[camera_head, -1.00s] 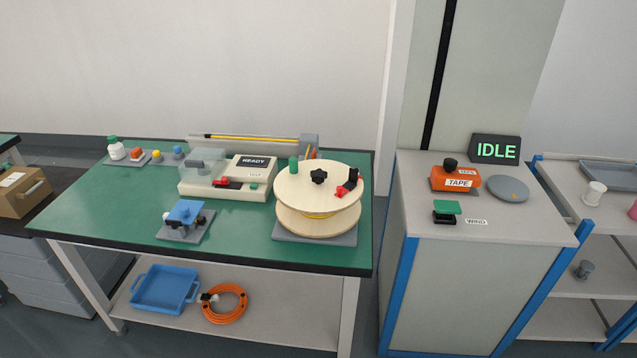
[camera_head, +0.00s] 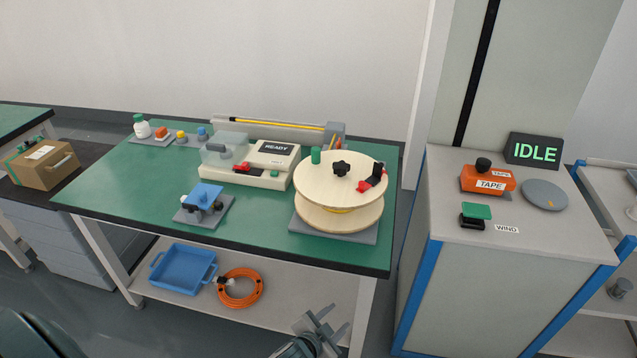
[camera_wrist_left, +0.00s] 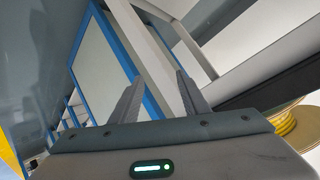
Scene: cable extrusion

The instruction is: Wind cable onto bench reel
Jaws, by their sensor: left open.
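The bench reel (camera_head: 340,178) is a pale wooden spool on a grey base at the right end of the green bench. It has a black star knob, a green peg and a red and black clamp on its top flange. A yellow cable (camera_head: 270,122) lies along a grey guide at the back. Yellow turns on the reel (camera_wrist_left: 285,122) also show in the left wrist view. My left gripper (camera_head: 334,322) is open and empty, low in front of the bench, below the reel. Its two fingers (camera_wrist_left: 155,97) stand apart in the left wrist view. My right gripper is not seen.
A beige machine (camera_head: 250,165) reads READY. A blue-topped fixture (camera_head: 204,204) stands at the bench front. The right cabinet (camera_head: 515,240) carries an orange TAPE unit (camera_head: 487,180), a green WIND button (camera_head: 476,211) and an IDLE display (camera_head: 533,151). A blue tray (camera_head: 183,271) and orange cable coil (camera_head: 241,288) lie on the lower shelf.

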